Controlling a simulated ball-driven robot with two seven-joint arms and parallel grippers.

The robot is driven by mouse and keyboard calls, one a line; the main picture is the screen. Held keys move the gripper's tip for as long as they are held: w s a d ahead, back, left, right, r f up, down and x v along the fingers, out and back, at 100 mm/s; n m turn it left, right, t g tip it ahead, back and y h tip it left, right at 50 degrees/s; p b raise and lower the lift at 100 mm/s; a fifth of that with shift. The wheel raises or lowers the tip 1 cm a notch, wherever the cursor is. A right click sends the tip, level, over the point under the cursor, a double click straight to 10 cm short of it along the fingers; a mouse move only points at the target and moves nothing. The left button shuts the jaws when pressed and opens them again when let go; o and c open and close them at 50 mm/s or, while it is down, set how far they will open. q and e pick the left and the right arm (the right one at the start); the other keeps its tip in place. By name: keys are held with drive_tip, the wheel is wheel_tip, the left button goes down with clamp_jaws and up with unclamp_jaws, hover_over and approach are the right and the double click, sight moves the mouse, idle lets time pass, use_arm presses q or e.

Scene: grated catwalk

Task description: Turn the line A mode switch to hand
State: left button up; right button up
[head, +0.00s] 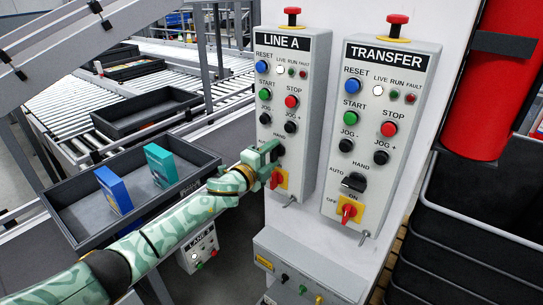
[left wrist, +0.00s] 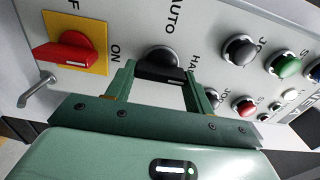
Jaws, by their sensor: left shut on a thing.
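The LINE A panel (head: 291,110) is a grey box with a red mushroom button on top. My left gripper (head: 273,154) reaches its mode switch from the left, below the JOG buttons. In the left wrist view, the black mode switch knob (left wrist: 161,63) sits between the two green fingers of my left gripper (left wrist: 158,82), which is shut on it. The AUTO and HAND labels show beside the knob, the HAND label partly covered by a finger. I cannot tell which label the knob points to. My right gripper is not in view.
A red rotary switch on a yellow plate (left wrist: 72,45) is close beside the gripper. The similar TRANSFER panel (head: 381,120) stands to the right, with its own black mode switch (head: 353,182). A dark tray (head: 190,182) with two boxes lies left, beside my arm.

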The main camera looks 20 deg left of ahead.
use_arm(q)
drive_tip(key=shift+f, duration=0.15)
drive_tip(key=o, duration=1)
drive_tip(key=p+v, duration=0.3)
drive_tip(key=v, duration=1.3)
drive_tip(key=shift+s, duration=0.2)
